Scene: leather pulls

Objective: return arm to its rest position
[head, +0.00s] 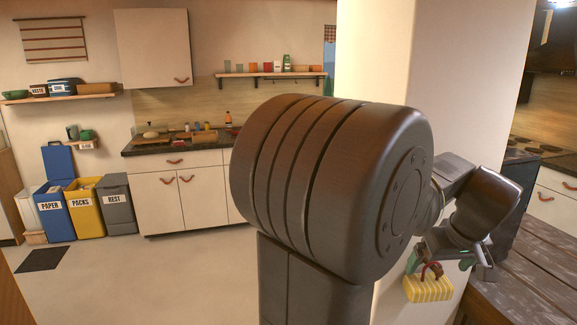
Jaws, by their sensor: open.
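My arm reaches to the right side of the head view, with a large dark arm link filling the middle. My gripper (449,263) is at the arm's far end, low on the right, in front of the pale pillar. Its jaws are open, though the fingertips are small and partly hidden. A yellow ribbed item (428,289) with a red-brown loop on top shows just below the gripper. I cannot tell whether the gripper touches it.
A dark wooden table (530,275) is at the lower right, close to the gripper. The pale pillar (440,60) stands behind the arm. Labelled bins (85,222) and a white cabinet (160,200) with leather pulls stand at the left. The floor (170,280) between is clear.

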